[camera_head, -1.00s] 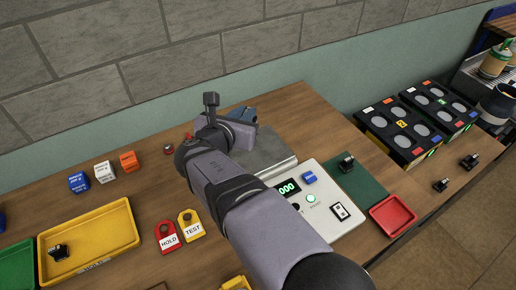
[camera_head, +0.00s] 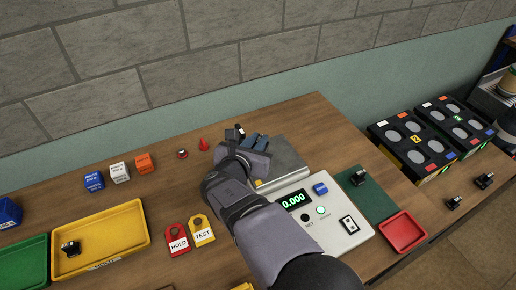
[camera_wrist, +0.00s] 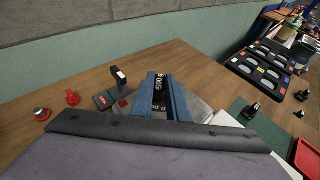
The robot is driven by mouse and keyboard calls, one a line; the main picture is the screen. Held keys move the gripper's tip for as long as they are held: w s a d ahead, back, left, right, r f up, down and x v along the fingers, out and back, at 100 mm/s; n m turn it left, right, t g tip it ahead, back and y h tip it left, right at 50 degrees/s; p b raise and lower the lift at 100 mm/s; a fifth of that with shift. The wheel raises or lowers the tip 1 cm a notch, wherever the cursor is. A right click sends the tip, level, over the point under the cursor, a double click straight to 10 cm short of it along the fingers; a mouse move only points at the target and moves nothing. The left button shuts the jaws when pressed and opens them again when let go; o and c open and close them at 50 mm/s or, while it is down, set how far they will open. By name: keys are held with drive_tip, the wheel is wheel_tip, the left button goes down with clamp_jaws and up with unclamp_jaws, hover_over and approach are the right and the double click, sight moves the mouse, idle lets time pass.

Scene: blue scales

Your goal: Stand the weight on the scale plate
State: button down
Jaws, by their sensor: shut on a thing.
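My gripper (camera_head: 258,142) has blue fingers, which also show in the wrist view (camera_wrist: 175,95). They are shut on a dark weight (camera_wrist: 159,92) with white figures, partly hidden between the fingers. The gripper is over the back left part of the grey metal scale plate (camera_head: 287,160). In the wrist view the fingers hide much of the plate. I cannot tell whether the weight touches the plate. The scale's display (camera_head: 293,200) reads 0.000.
A green mat (camera_head: 368,188) and red tray (camera_head: 403,232) are at the right. A yellow tray (camera_head: 124,215) is at the left.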

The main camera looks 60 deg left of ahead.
drive_tip(key=shift+f+p, duration=0.45)
drive_tip(key=shift+f, duration=1.25)
drive_tip(key=shift+f, duration=0.25)
drive_tip(key=c, duration=1.7)
unclamp_jaws()
drive_tip(key=shift+r, duration=0.1)
drive_tip(key=b+v, duration=0.3)
drive_tip(key=v, duration=0.9)
drive_tip(key=shift+b, duration=0.35)
drive_tip(key=shift+w, duration=0.15)
